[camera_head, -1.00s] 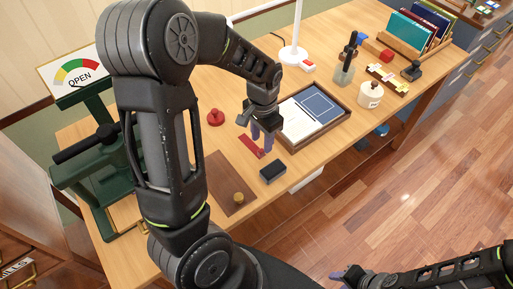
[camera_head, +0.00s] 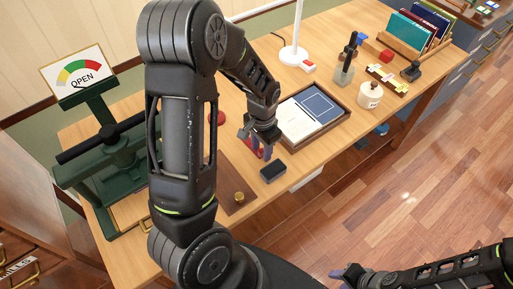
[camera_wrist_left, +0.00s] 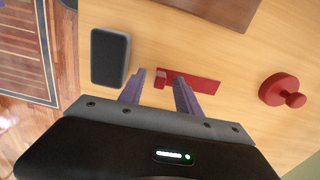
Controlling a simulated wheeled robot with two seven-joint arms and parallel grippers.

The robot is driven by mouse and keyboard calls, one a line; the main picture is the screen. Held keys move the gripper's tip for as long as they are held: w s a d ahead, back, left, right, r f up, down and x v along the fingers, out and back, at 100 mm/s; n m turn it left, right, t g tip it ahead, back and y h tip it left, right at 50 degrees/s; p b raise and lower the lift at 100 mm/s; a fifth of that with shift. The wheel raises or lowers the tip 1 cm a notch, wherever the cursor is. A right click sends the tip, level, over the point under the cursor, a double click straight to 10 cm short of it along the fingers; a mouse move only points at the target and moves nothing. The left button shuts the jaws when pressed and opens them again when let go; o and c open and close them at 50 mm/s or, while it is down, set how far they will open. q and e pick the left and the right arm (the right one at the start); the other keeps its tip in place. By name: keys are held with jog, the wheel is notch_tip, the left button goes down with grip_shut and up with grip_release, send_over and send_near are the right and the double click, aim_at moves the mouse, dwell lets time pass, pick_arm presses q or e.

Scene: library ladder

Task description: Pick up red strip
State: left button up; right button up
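The red strip (camera_wrist_left: 205,84) lies flat on the wooden table, with a small raised red tab (camera_wrist_left: 160,80) at its left end in the left wrist view. In the head view the strip (camera_head: 250,146) is partly hidden by my left gripper (camera_head: 262,152). My left gripper (camera_wrist_left: 160,92) is open and empty, its purple fingers either side of the tab. The right finger in the wrist view overlaps part of the strip; I cannot tell whether they touch. My right gripper (camera_head: 347,274) is at the bottom right, away from the table; its opening is unclear.
A black block (camera_wrist_left: 109,57) lies left of the fingers in the wrist view, and a red knob (camera_wrist_left: 284,91) stands to the right. In the head view, a tray (camera_head: 347,111) with papers is right of the gripper. A green press (camera_head: 105,165) stands left.

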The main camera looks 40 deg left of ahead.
pick_arm(q)
jog(key=shift+c, duration=0.4)
grip_shut()
